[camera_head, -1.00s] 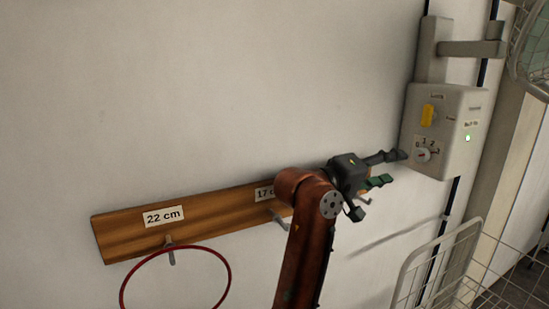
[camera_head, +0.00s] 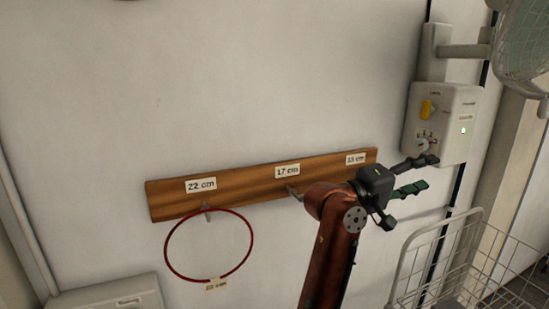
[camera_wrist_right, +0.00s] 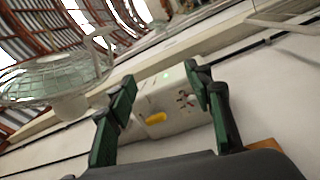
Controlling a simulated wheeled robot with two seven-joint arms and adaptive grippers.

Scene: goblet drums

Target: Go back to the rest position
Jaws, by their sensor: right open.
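My right gripper (camera_head: 424,174) is open and empty, in front of the wall just below a white control box (camera_head: 441,122). The box has a yellow switch (camera_head: 428,108), a round dial (camera_head: 423,145) and a lit green lamp. In the right wrist view the control box (camera_wrist_right: 170,103) shows between the open green-padded fingers (camera_wrist_right: 163,105), beyond them. I cannot tell whether a fingertip touches the box. My left gripper is not in view.
A wooden board (camera_head: 245,186) with pegs and size labels is on the wall. A red hoop (camera_head: 168,247) hangs from its 22 cm peg. A wire basket (camera_head: 470,262) stands at lower right. A caged fan (camera_head: 522,45) is at upper right.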

